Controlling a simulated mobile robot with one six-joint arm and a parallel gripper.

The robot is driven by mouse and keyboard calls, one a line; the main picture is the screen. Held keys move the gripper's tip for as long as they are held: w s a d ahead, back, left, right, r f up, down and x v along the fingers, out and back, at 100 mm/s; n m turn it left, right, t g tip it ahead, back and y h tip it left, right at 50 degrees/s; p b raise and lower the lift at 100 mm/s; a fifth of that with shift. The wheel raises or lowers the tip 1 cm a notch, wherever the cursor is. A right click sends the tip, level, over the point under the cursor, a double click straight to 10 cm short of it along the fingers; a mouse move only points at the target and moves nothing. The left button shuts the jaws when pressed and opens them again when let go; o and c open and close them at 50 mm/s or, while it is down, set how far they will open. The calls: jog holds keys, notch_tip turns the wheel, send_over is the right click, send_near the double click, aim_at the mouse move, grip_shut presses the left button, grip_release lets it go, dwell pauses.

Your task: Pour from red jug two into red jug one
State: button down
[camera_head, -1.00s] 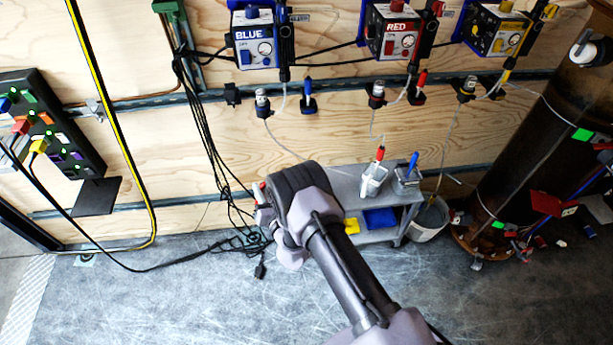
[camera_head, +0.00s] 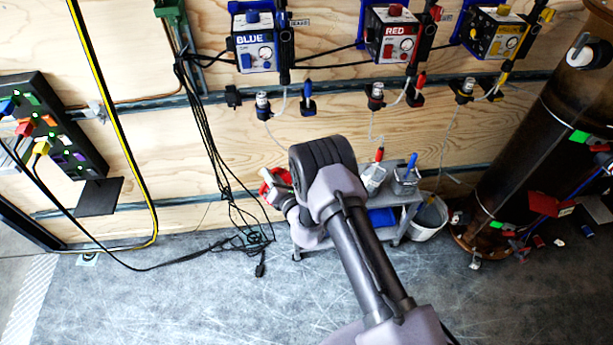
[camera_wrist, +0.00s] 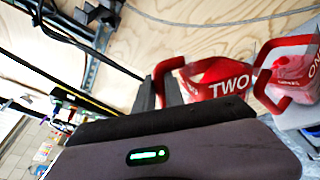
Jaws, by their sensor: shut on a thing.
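Red jug two (camera_wrist: 222,80), with a red band reading "TWO", is held in my gripper (camera_wrist: 160,92) in the wrist view. The dark fingers are shut at its red handle. Its lower part is hidden behind my gripper body. Red jug one (camera_wrist: 292,72), clear with a red handle and partly cut-off lettering, stands on a grey surface just right of jug two. The two labels lie at different angles. In the head view a red and white jug (camera_head: 270,186), apparently jug two, shows left of my wrist. I cannot make out jug one there; my arm covers that area.
A grey cart (camera_head: 413,197) stands behind my arm, holding small containers with a red-topped (camera_head: 379,155) and a blue-topped tool (camera_head: 412,160). A white bucket (camera_head: 430,218) stands right of it. Black cables (camera_head: 212,165) hang close on the left. The front floor is clear.

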jog(key=shift+w+d+r+m+p, duration=0.2)
jog(key=shift+r+m+p, duration=0.1)
jog(key=shift+r+p, duration=0.1)
dwell(0.5)
jog(key=shift+w+d+m+p, duration=0.35)
jog(key=shift+d+m, duration=0.2)
jog(key=shift+m, duration=0.25)
dwell(2.2)
